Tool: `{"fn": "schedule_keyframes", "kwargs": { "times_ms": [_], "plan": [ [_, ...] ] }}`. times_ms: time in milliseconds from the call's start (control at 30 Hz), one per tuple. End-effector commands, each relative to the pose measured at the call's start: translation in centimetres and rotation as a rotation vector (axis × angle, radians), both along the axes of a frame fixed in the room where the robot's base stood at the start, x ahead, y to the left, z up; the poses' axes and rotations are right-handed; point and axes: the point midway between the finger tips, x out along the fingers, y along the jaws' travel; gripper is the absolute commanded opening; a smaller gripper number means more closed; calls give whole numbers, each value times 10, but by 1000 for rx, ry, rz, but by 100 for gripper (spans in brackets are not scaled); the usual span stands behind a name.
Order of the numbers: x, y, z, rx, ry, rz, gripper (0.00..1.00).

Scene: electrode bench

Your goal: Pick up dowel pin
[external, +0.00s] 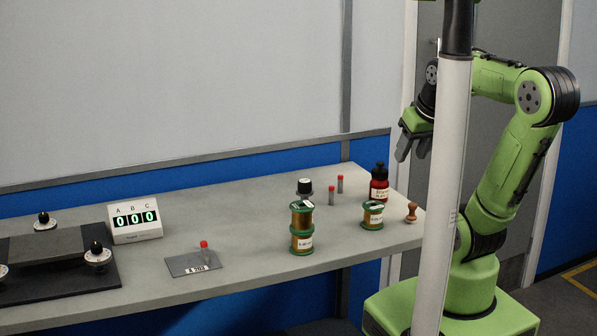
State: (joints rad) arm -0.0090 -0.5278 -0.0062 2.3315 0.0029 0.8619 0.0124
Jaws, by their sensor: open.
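Another red-topped pin (205,253) stands on a labelled grey plate (180,267) at the front middle. My gripper (413,156) is open and empty, raised above the bench's right end, well to the right of all these pins. A pale post partly hides my arm.
Green-ended wire spools (301,243), one stacked on another, stand left of a single spool (372,215). A counter display (135,221) and dark fixture (60,285) sit left.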

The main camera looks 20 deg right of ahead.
Motion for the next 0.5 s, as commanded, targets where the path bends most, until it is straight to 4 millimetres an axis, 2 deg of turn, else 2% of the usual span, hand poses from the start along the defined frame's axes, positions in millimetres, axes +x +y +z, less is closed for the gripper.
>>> {"fn": "schedule_keyframes", "kwargs": {
  "times_ms": [33, 100, 233, 300, 400, 500],
  "plan": [
    [33, 0, 5, 3, 20, -4, 47],
    [77, 0, 7, 5, 31, -13, 47],
    [161, 1, -9, 6, 51, -30, 47],
    [204, 2, -27, 4, 63, -37, 47],
    [254, 4, -60, 1, 74, -45, 47],
    [286, 5, -88, -3, 81, -51, 47]
  ]
}}
